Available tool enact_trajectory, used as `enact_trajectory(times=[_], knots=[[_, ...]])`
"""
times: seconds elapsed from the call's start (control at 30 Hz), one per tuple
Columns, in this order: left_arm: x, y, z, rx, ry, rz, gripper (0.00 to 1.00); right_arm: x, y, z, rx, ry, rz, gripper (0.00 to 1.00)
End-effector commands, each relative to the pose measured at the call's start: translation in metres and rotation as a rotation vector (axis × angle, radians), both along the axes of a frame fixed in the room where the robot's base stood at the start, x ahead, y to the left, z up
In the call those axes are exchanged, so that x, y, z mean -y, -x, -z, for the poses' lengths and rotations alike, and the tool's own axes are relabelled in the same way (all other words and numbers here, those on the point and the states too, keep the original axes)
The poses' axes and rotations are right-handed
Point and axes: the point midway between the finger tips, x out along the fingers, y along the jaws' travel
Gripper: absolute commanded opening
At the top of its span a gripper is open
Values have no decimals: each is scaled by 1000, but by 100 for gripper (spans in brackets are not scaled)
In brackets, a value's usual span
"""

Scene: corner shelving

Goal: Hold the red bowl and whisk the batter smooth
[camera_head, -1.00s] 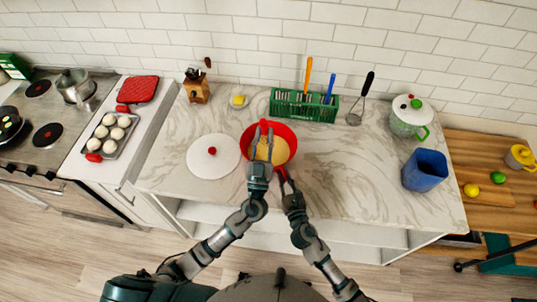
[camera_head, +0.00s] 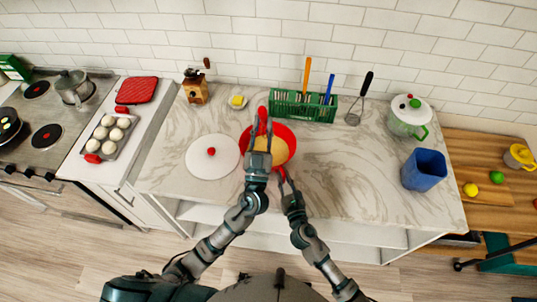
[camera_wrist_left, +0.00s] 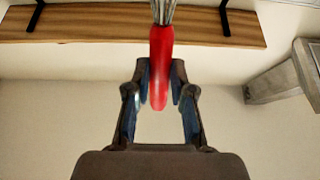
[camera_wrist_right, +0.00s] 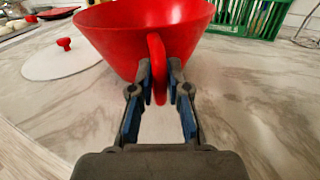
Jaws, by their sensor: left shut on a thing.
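The red bowl (camera_head: 289,134) stands on the counter with pale yellow batter (camera_head: 279,151) in it. My left gripper (camera_head: 261,123) is above the bowl, shut on the red handle of the whisk (camera_head: 262,111). In the left wrist view the whisk's handle (camera_wrist_left: 160,65) is between the fingertips, with metal wires at the top edge. The whisk's lower end is hidden in the head view. My right gripper (camera_head: 283,178) is at the bowl's near side. In the right wrist view its fingers are closed around the bowl's red handle (camera_wrist_right: 158,70).
A white lid (camera_head: 205,162) with a red knob lies left of the bowl. A green rack (camera_head: 290,106) stands behind it. A blue container (camera_head: 424,170) and a white-and-green pot (camera_head: 408,120) stand at the right. The counter right of the bowl is clear.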

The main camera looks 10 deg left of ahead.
Motion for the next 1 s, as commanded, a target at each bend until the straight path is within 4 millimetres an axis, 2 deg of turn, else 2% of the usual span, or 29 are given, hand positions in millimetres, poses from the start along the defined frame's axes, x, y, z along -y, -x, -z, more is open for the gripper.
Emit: enact_trajectory(times=[0.03,0.07,0.33,0.47,0.57,0.8,1.0], knots=[[0,0,0,0,0,0,0,0,0,0,0,0,0,34],[0,0,0,0,0,0,0,0,0,0,0,0,0,41],[0,0,0,0,0,0,0,0,0,0,0,0,0,41],[0,0,0,0,0,0,0,3,7,1,-1,0,0,41],[0,0,0,0,0,0,0,10,23,1,-2,1,-1,41],[0,0,0,0,0,0,0,31,73,2,-5,1,0,41],[0,-1,0,0,0,0,0,44,100,2,-4,1,0,41]])
